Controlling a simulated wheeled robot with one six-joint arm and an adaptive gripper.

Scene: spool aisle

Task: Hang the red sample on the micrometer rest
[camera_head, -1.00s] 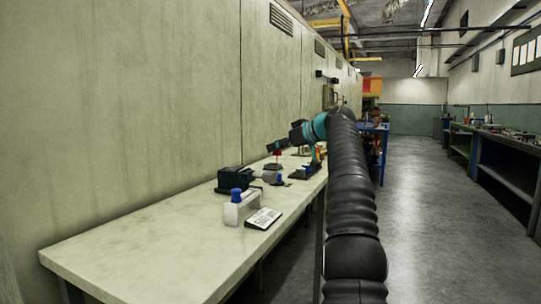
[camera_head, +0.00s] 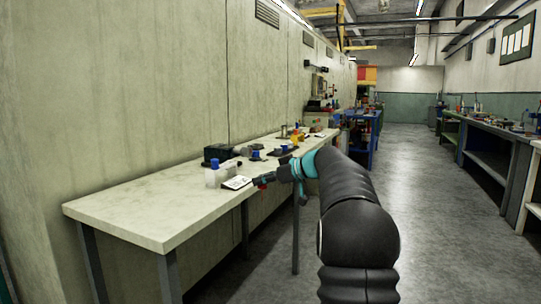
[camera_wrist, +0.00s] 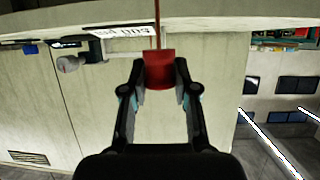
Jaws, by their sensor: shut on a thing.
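My gripper (camera_wrist: 160,80) is shut on the red sample (camera_wrist: 160,68), a short red cylinder with a thin red stem. In the head view my gripper (camera_head: 264,182) is near the front edge of the pale bench, with a bit of red at its tip. I cannot tell how high the sample is above the bench top. A dark device with a grey barrel (camera_head: 217,153) stands at the back of the bench, beyond the gripper; it may be the micrometer rest. A grey round end (camera_wrist: 68,63) shows at the left in the wrist view.
The bench's near left part is bare. The aisle floor (camera_head: 408,190) on the right is clear.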

